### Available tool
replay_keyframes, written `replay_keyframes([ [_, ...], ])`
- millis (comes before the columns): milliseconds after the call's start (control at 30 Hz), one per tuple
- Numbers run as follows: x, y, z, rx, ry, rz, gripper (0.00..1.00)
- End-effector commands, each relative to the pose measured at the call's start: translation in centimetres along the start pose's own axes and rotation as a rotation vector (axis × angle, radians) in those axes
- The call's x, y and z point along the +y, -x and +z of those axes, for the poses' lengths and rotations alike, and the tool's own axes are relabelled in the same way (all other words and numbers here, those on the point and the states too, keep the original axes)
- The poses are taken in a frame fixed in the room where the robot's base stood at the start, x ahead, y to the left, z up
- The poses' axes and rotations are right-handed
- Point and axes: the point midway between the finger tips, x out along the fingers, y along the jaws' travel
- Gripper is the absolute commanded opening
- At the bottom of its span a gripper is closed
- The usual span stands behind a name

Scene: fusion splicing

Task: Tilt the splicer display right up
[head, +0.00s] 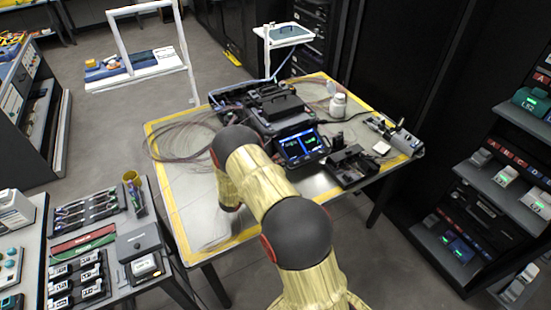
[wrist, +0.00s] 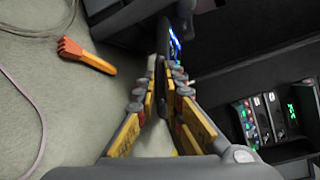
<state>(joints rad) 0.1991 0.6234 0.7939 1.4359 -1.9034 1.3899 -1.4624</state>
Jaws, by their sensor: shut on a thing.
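The splicer (head: 272,106) is a dark machine on the yellow-edged table. Its display (head: 301,146) is lit blue and green and stands tilted at the splicer's front, its face toward the head camera. In the wrist view the display (wrist: 174,45) is seen nearly edge-on, with a sliver of blue screen. My gripper (wrist: 163,75) has its yellow and grey fingers closed together at the display's edge, shut on it. In the head view my arm hides the gripper. How much of the edge lies between the fingertips is hard to see.
Right of the display are a black tray (head: 352,167), a white bottle (head: 338,105) and a small device (head: 395,133). The table's front left (head: 190,208) is mostly clear.

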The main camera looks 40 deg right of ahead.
Motion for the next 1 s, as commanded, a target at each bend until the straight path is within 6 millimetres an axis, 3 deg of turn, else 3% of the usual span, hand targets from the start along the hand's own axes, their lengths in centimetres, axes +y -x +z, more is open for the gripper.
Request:
replay_keyframes([
  [200, -1.56, 0.33, 0.35, 0.022, 0.099, 0.036, 0.0],
  [733, -1.55, 0.38, 0.19, 0.034, 0.151, 0.055, 0.0],
  [767, -1.55, 0.38, 0.19, 0.034, 0.151, 0.055, 0.08],
  [1000, -1.59, 0.34, 0.21, 0.034, 0.149, 0.055, 0.22],
])
